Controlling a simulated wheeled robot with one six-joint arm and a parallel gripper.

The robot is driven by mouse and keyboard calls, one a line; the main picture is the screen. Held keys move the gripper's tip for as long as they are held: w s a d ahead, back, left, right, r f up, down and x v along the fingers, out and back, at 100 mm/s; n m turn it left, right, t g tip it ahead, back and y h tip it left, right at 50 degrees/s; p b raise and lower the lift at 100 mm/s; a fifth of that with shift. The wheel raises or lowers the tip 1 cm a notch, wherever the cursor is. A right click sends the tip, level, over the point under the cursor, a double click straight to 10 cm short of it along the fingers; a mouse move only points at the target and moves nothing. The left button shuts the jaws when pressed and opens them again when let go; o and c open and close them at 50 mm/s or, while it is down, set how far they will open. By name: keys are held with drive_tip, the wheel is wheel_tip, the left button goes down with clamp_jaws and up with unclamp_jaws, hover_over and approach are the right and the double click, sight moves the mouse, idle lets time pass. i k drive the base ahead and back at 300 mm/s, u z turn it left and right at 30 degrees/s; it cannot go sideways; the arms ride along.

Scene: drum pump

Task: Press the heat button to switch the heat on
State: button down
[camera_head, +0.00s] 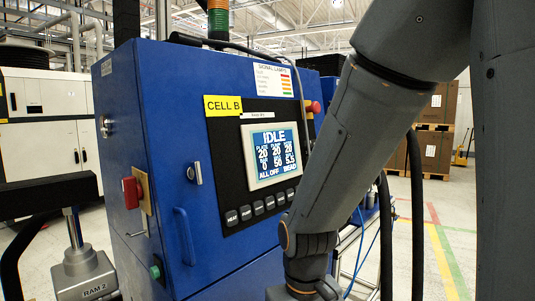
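The blue cabinet (160,150) carries a black control panel with a row of small grey buttons. The leftmost button (231,217) has a white label that looks like HEAT, though the print is small. The lit screen (271,156) above the buttons reads IDLE, with rows of numbers and ALL OFF near its bottom. My arm crosses the right of the view in front of the cabinet, and its wrist runs out at the bottom edge. My gripper is not in view. No part of my arm covers the leftmost button.
A red rotary switch (131,192), a blue handle (185,236) and a green button (155,271) stand out from the cabinet's left part. A metal unit marked RAM 2 (85,275) is at lower left. Black hoses hang right of my arm. Boxes on pallets (432,150) stand farther back.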

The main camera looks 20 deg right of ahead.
sight(231, 217)
drive_tip(key=z, duration=0.95)
drive_tip(key=k, duration=1)
drive_tip(key=u, duration=0.75)
